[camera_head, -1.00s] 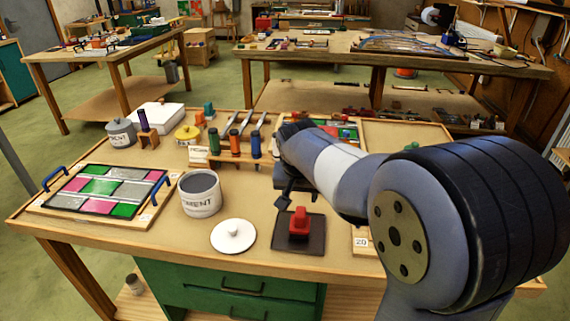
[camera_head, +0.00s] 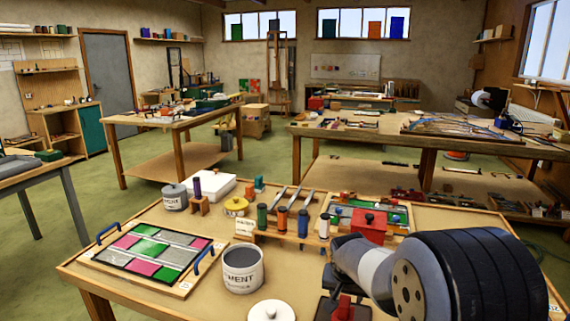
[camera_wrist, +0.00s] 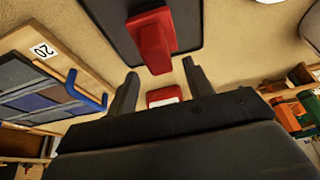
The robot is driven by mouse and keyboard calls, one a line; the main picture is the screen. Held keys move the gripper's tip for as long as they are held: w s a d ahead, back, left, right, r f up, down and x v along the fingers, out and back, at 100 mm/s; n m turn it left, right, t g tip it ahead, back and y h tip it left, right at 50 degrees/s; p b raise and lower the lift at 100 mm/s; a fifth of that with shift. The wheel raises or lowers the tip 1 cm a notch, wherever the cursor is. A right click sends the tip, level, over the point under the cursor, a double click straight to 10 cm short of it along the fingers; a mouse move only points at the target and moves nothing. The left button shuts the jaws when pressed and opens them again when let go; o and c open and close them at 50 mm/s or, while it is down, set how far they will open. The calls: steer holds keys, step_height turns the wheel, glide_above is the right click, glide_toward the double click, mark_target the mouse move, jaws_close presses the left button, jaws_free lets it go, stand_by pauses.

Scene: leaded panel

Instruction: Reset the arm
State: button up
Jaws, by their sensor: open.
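My gripper shows in the wrist view (camera_wrist: 160,88), its two dark fingers apart with nothing held between them. A red block-like tool (camera_wrist: 154,40) on a dark mat (camera_wrist: 190,22) lies beyond the fingers in that view. A smaller red thing with a pale face (camera_wrist: 163,97) shows in the gap between the fingers, apart from them as far as I can tell. In the head view my arm reaches in from the lower right, and the gripper itself cannot be made out there. The red tool (camera_head: 344,308) shows partly at the bottom edge.
The leaded panel (camera_head: 150,248) with blue handles lies at the bench's left. A grey cement pot (camera_head: 243,270), white lid (camera_head: 271,311), spool rack (camera_head: 280,238) and red box (camera_head: 370,226) stand on the bench. A board marked 20 (camera_wrist: 45,50) lies left in the wrist view.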

steer(key=shift+r, duration=0.35)
steer(key=shift+f, duration=0.15)
